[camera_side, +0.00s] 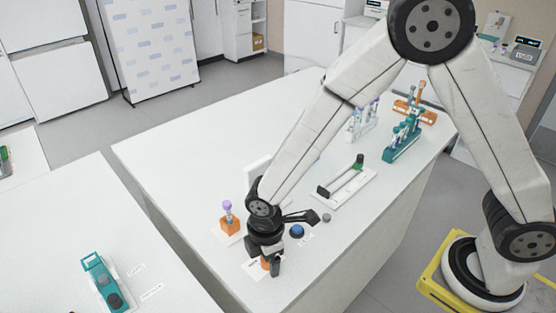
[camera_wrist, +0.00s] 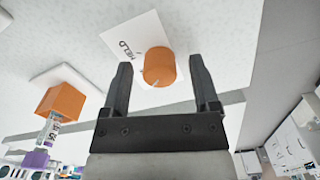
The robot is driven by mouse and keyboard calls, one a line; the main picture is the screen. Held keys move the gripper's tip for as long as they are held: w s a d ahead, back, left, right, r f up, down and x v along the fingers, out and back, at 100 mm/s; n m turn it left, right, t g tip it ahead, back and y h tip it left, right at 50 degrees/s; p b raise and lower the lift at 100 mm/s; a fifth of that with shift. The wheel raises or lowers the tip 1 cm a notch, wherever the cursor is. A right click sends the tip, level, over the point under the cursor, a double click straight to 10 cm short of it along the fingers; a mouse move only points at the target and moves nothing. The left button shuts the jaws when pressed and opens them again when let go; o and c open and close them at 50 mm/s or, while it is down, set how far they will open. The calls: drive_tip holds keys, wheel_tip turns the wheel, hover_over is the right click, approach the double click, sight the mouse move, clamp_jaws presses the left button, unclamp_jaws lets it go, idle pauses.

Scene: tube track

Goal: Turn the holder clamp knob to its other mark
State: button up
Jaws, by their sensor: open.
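The orange clamp knob (camera_wrist: 159,66) is a short round cylinder standing on a white card (camera_wrist: 128,38) whose readable mark is "HELD". A small pale line shows at the knob's lower edge in the wrist view. My gripper (camera_wrist: 160,72) is open, with one dark finger on each side of the knob and gaps visible between. In the side view my gripper (camera_side: 275,266) points down over the knob (camera_side: 265,263), which it mostly hides. The orange holder block (camera_side: 231,226) holds a purple-capped tube (camera_side: 228,209); the block also shows in the wrist view (camera_wrist: 61,103). The other mark is not readable.
A blue button (camera_side: 297,231) and a small grey knob (camera_side: 326,218) are to the right of my gripper. A white track piece with a green end (camera_side: 347,184) lies farther back, before tube racks (camera_side: 403,140). The bench's front edge is close to the knob.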

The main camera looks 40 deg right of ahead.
clamp_jaws()
drive_tip(key=shift+m, duration=0.3)
drive_tip(key=m, duration=0.9)
drive_tip(key=shift+m, duration=2.2)
